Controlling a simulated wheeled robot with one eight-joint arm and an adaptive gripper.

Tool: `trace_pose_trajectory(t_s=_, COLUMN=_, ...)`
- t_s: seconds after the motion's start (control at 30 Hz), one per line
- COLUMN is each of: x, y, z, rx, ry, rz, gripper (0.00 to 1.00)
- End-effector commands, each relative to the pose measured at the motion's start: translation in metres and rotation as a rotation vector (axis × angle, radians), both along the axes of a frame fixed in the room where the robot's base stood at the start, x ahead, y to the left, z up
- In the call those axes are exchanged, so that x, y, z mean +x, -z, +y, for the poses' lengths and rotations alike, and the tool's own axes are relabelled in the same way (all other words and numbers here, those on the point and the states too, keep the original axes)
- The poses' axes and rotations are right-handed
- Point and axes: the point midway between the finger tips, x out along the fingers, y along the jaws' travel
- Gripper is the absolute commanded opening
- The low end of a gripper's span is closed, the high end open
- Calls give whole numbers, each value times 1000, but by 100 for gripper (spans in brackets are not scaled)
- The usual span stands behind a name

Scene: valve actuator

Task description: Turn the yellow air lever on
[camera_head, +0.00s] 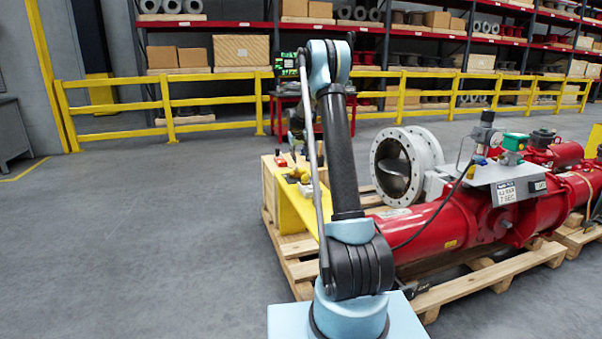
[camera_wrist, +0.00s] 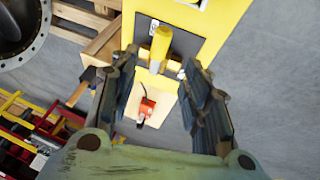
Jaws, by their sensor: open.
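In the head view the yellow stand (camera_head: 291,207) is at the pallet's left end, partly behind my arm. The lever and my gripper are not clear there.
A small red part (camera_wrist: 147,106) lies below the lever between my fingers in the wrist view. A red actuator (camera_head: 450,222) with a grey flanged valve (camera_head: 392,168) lies on wooden pallets (camera_head: 490,291). A yellow railing (camera_head: 215,108) runs behind. The floor at left is clear.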

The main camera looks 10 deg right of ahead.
Motion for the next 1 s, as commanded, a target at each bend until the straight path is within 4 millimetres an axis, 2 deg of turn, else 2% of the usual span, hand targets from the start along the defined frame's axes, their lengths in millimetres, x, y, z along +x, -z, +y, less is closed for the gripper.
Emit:
trace_pose_trajectory(t_s=0.4, x=28, y=62, z=-8, rx=0, ry=0, rz=0, gripper=43)
trace_pose_trajectory(t_s=0.6, x=39, y=84, z=-12, rx=0, ry=-1, rz=0, gripper=43)
trace_pose_trajectory(t_s=0.8, x=43, y=94, z=-13, rx=0, ry=-1, rz=0, gripper=43)
trace_pose_trajectory(t_s=1.0, x=44, y=96, z=-13, rx=0, ry=-1, rz=0, gripper=43)
